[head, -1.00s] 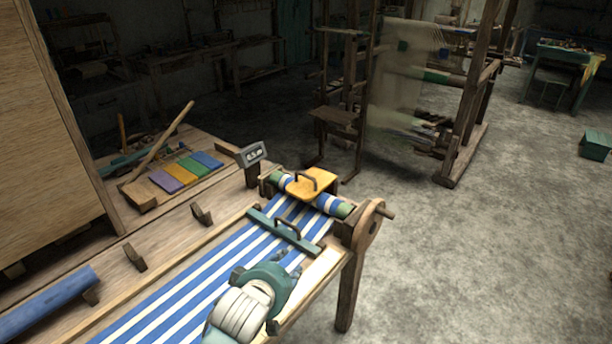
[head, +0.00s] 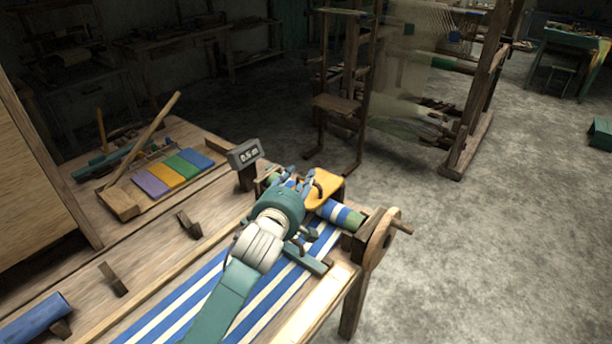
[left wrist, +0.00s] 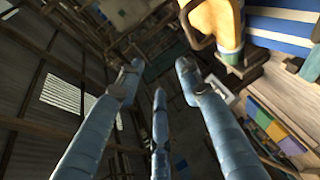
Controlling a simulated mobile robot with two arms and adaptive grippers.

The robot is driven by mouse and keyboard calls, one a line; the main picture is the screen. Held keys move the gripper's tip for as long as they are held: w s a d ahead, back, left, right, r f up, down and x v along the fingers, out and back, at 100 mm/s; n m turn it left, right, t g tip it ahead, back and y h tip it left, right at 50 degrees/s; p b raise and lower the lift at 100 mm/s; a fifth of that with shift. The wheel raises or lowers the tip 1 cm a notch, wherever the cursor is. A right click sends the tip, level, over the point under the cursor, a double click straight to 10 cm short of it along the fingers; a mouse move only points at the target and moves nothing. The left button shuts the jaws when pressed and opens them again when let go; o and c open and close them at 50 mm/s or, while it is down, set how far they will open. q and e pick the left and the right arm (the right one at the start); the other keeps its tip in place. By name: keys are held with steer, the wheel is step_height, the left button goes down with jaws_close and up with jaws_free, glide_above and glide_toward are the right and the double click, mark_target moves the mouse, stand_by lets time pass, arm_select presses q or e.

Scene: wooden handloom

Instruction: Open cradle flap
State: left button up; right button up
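The yellow cradle flap (head: 330,190), with a dark curved handle, lies over the striped cloth roll (head: 342,214) at the loom's end. It looks closed. It also shows at the top of the left wrist view (left wrist: 222,22), with its handle (left wrist: 190,28) sticking out. My left gripper (head: 298,176) is at the left side of the flap, close to the handle. In the left wrist view its three blue fingers (left wrist: 158,78) are spread, with nothing between them. The handle appears outside the fingers; contact cannot be told. My right gripper is not in view.
A teal bar with a handle (head: 308,260) lies across the striped cloth, beside my left arm. A small display (head: 245,154) stands left of the roll. A wooden crank wheel (head: 381,240) is at the right. Coloured blocks (head: 175,174) lie at the left.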

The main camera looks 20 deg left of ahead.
arm_select(q)
steer(key=b, duration=0.4)
glide_toward(315, 183)
steer(key=a+r, duration=0.2)
step_height(315, 183, down, 2)
steer(key=b, duration=0.2)
steer(key=w, duration=0.3)
steer(key=w+f, duration=0.1)
steer(key=w, duration=0.2)
steer(key=w+p, duration=0.1)
steer(key=w, duration=0.2)
steer(key=shift+w+a+f, duration=0.2)
steer(key=shift+a+f, duration=0.05)
steer(key=shift+f, duration=0.1)
steer(key=shift+w+f, duration=0.1)
steer(key=shift+w, duration=0.5)
steer(key=shift+w+f, duration=0.1)
steer(key=shift+w, duration=0.05)
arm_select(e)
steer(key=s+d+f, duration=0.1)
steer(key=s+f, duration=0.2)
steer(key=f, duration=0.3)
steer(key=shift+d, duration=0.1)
arm_select(q)
jaws_close()
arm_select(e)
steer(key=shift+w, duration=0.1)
